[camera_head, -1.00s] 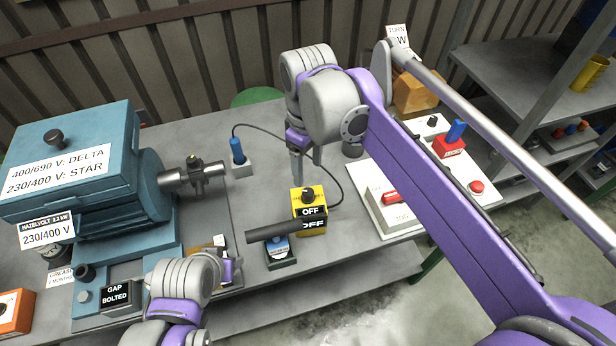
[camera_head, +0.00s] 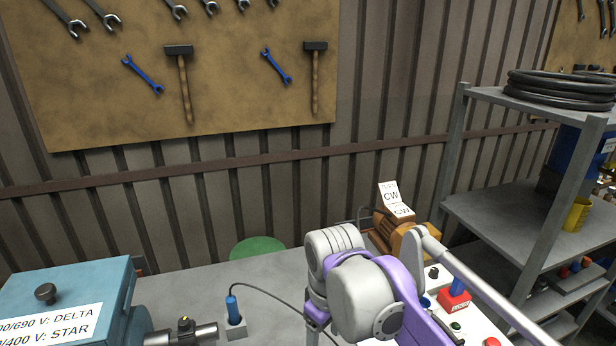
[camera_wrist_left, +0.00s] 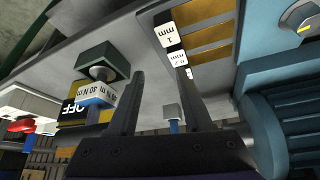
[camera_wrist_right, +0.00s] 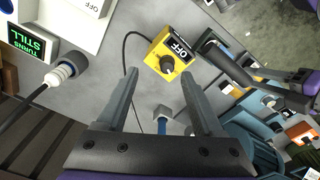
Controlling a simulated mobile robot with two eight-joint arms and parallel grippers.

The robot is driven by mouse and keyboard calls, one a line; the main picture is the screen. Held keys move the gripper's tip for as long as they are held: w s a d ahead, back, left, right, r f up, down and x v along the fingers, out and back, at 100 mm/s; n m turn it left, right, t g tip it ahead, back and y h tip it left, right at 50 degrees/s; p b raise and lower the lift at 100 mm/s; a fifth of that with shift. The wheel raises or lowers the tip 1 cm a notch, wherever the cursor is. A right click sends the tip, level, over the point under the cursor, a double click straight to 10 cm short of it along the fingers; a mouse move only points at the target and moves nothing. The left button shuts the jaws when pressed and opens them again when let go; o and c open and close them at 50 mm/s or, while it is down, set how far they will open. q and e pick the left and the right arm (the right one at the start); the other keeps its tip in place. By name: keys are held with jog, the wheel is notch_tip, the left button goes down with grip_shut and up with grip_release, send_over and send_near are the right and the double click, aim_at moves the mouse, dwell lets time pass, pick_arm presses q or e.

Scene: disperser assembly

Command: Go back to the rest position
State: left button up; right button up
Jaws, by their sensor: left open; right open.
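My right gripper (camera_wrist_right: 160,95) is open and empty in the right wrist view, above the grey bench. A yellow switch box (camera_wrist_right: 170,55) marked OFF lies beyond its fingertips, apart from them. In the head view my right arm stands over the bench at lower centre, and its fingers are hidden below the frame. My left gripper (camera_wrist_left: 158,85) is open in the left wrist view, with nothing gripped between its fingers. Labelled gauge pieces (camera_wrist_left: 170,40) and a block with a 40 Nm label (camera_wrist_left: 97,85) show past its fingers. The left arm is out of the head view.
The blue motor (camera_head: 70,300) stands at left on the bench, with a blue-handled probe (camera_head: 232,310) beside it. An orange-brown motor with a CW card (camera_head: 395,230) and a red box (camera_head: 454,300) stand at right. Grey shelves (camera_head: 500,215) are further right. A tool board (camera_head: 200,90) hangs behind.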

jog(key=s+d+f+m+t, duration=0.4)
jog(key=s+d+f+m, duration=0.4)
jog(key=s+d+f, duration=0.5)
jog(key=shift+s+d+f+m, duration=0.2)
jog(key=shift+d+f+m, duration=0.2)
jog(key=shift+d+f, duration=0.2)
